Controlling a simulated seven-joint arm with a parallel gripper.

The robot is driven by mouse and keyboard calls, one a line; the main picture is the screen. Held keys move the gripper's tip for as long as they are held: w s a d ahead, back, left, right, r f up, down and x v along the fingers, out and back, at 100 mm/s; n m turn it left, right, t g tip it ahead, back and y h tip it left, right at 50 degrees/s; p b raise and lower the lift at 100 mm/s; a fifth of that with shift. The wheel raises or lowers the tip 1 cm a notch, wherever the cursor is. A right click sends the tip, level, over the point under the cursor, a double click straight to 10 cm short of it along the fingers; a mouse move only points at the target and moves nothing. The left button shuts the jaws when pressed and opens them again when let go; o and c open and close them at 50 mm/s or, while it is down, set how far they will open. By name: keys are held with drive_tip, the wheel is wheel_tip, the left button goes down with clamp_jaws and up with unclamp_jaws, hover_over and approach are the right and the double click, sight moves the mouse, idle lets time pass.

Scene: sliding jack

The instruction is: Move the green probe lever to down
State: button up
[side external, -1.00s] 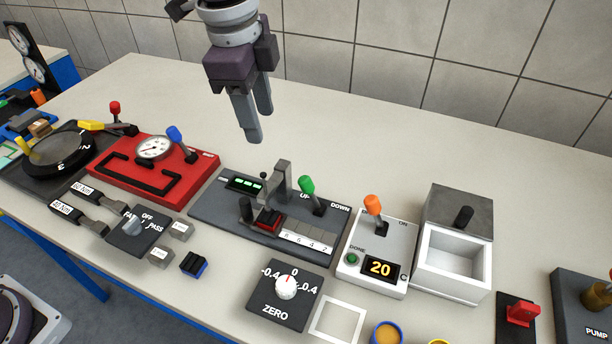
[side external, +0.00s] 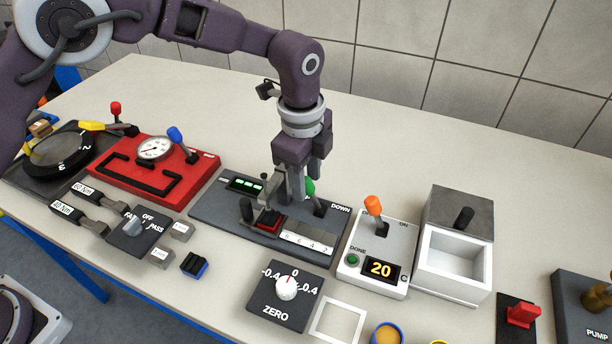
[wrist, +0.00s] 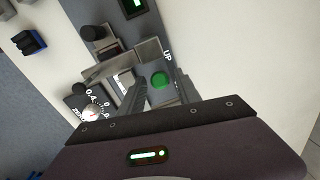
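The green probe lever (side external: 310,187) stands on a dark grey panel (side external: 214,212), its knob leaning left, away from the DOWN label. In the side view a finger partly hides the knob and my gripper covers the UP label. My gripper (side external: 299,197) points down at the lever. In the wrist view the round green knob (wrist: 160,80) shows between the two separated fingers (wrist: 160,93), near the UP label. The fingers look open around the knob; contact cannot be told.
Close left of my gripper, the panel carries a grey metal post, a black knob (side external: 246,210) and a red block (side external: 269,221). A white box with an orange lever (side external: 373,204) stands to the right. A red gauge panel (side external: 119,184) is at the left. The table behind is clear.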

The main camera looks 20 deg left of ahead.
clamp_jaws()
drive_tip(key=shift+w+r, duration=0.1)
idle(1.1)
